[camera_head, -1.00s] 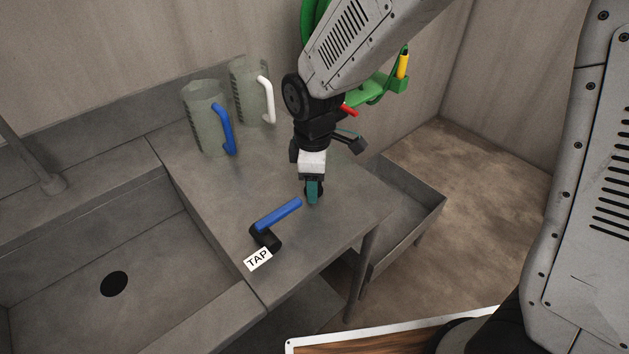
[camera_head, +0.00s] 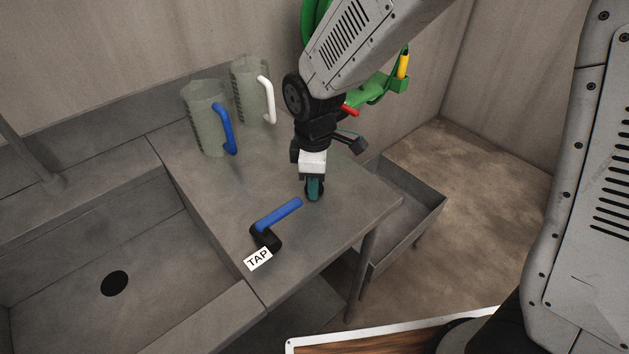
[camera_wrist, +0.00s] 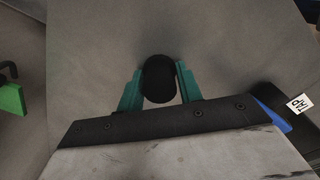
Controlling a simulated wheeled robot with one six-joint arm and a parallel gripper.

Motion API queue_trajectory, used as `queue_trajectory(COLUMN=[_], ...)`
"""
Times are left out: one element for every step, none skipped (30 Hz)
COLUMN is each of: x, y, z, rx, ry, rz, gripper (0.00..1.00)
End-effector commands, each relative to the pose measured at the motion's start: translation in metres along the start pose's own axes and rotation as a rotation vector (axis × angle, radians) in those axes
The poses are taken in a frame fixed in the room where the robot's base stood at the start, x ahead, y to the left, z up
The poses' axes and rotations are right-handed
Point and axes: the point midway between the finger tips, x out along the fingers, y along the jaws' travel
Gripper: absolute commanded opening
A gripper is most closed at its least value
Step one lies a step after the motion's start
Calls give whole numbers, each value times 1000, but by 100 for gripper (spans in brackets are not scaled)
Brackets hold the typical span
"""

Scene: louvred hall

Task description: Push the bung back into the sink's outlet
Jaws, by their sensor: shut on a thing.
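The sink (camera_head: 60,270) is at the left of the head view, with its round dark outlet (camera_head: 114,284) open in the basin floor. My gripper (camera_head: 314,192) points down at the right part of the metal worktop, beyond the blue-handled tap lever. In the wrist view its teal fingers (camera_wrist: 160,90) are shut on a black rounded bung (camera_wrist: 159,78), one finger on each side. The bung is mostly hidden by the fingers in the head view. I cannot tell whether it touches the worktop.
A blue tap lever (camera_head: 278,216) with a TAP label (camera_head: 258,259) lies on the worktop (camera_head: 210,205) between gripper and sink. A blue-handled jug (camera_head: 204,120) and a white-handled jug (camera_head: 249,92) stand at the back. A lower metal tray (camera_head: 405,235) is at the right.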

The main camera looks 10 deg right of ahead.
Motion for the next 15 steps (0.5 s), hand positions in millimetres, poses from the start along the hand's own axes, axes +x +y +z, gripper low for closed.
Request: queue_trajectory(x=[-2, -3, -4, -4, -3, -4, -4, -6, -9, -12, -16, -21, -24, -28, -32], y=[0, 0, 0, 0, 0, 0, 0, 0, 0, 0, 0, 1, 0, 0, 0], z=[0, 0, 0, 0, 0, 0, 0, 0, 0, 0, 0, 0, 0, 0, 0], rx=[0, 0, 0, 0, 0, 0, 0, 0, 0, 0, 0, 0, 0, 0, 0], ry=[1, 1, 1, 0, 0, 0, 1, 1, 1, 1, 2, 3, 2, 2, 2], rz=[1, 1, 1, 0, 0, 0, 1, 1, 2, 2, 2, 3, 2, 2, 3], gripper=[0, 0, 0, 0, 0, 0, 0, 0, 0, 0, 0, 0, 0, 0, 0])
